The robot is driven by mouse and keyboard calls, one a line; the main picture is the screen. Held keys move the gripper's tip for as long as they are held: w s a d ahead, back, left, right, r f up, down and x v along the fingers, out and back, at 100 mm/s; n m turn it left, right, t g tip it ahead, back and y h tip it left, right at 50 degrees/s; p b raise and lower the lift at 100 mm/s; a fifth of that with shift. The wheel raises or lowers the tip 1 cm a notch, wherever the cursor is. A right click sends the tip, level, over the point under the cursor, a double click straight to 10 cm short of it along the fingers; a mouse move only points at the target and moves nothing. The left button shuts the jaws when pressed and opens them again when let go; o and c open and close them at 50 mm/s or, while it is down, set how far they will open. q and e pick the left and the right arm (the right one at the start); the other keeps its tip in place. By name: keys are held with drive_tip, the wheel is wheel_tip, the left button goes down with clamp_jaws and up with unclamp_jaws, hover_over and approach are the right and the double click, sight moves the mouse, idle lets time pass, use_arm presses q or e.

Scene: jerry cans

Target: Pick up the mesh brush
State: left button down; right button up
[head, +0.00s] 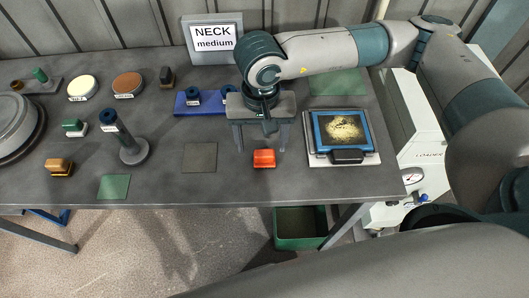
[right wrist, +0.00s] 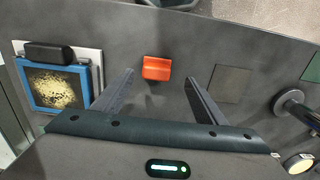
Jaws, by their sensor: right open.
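A red-orange block-shaped piece (head: 264,158), which may be the mesh brush, lies on the grey table near its front edge; any bristles are hidden. It also shows in the right wrist view (right wrist: 156,68), ahead of the gap between my fingers. My right gripper (head: 260,148) is open and empty, pointing down just behind and above the piece, with one finger to each side; the fingers do not touch it. In the right wrist view the two fingers (right wrist: 159,79) are spread wide. My left gripper is not in view.
A blue-framed mesh (head: 316,130) with yellowish grains lies right of the gripper. A dark square mat (head: 200,157) lies left. A blue rack (head: 187,108) and a "NECK medium" sign (head: 213,38) stand behind. A dark post (head: 133,149) and several brush-like blocks stand farther left.

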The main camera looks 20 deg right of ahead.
sight(265, 152)
drive_tip(key=shift+f, duration=0.25)
drive_tip(key=shift+d+f+p, duration=0.15)
drive_tip(key=shift+f+p, duration=0.4)
drive_tip(key=shift+p, duration=0.25)
drive_tip(key=f+p, duration=0.1)
drive_tip(key=f, duration=0.1)
drive_tip(key=shift+s+d+f+p, duration=0.1)
drive_tip(key=shift+d+f+p, duration=0.1)
drive_tip(key=shift+f+p, duration=0.2)
drive_tip(key=shift+f, duration=0.65)
drive_tip(key=c, duration=1.2)
